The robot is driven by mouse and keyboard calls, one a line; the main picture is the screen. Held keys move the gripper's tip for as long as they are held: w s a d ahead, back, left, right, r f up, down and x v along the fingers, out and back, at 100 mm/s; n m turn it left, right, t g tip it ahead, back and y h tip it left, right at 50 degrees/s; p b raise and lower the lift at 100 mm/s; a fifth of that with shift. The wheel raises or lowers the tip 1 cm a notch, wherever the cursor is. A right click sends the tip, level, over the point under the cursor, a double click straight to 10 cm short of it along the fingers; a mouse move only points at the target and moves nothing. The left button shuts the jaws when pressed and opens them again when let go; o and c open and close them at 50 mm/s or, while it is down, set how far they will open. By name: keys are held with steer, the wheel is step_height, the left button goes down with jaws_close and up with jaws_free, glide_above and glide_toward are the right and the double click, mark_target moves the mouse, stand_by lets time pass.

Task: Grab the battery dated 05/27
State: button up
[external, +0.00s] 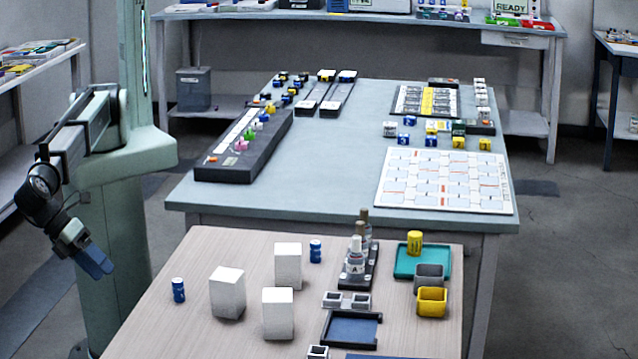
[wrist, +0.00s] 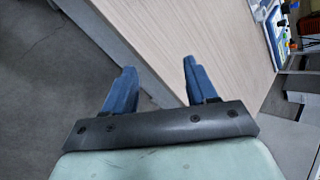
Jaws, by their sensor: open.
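Small cylinders that look like batteries stand upright on the wooden table (external: 200,255) in the external view. One blue cylinder (external: 178,290) is near the left edge, and another blue cylinder (external: 315,251) is right of the back white block. A yellow cylinder (external: 414,243) stands on a teal tray (external: 402,272). No date is legible, so I cannot tell which is 05/27. My gripper (external: 95,262) hangs left of the table, apart from all cylinders. In the wrist view my gripper (wrist: 159,66) has its two blue fingers apart with nothing between them.
Three white blocks (external: 288,266) stand between and near the blue cylinders. Bottles (external: 356,256) in a black rack, grey and yellow cups (external: 432,301) and a dark blue tray (external: 352,329) fill the right side. The table's left front area is clear.

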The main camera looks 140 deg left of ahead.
steer(key=w+a+r+g, duration=0.2)
steer(key=w+a, duration=0.2)
steer(key=a, duration=0.5)
step_height(320, 180, up, 2)
steer(key=m+g+h, duration=0.3)
steer(key=m+h, duration=0.1)
steer(key=h, duration=0.2)
glide_above(315, 242)
steer(key=f, duration=0.7)
steer(key=shift+w+f, duration=0.3)
steer(key=shift+f, duration=0.1)
steer(key=shift+s+f, duration=0.15)
steer(key=shift+f, duration=1.2)
steer(key=shift+s+f, duration=0.1)
steer(key=shift+f, duration=1.2)
steer(key=shift+c, duration=0.2)
jaws_close()
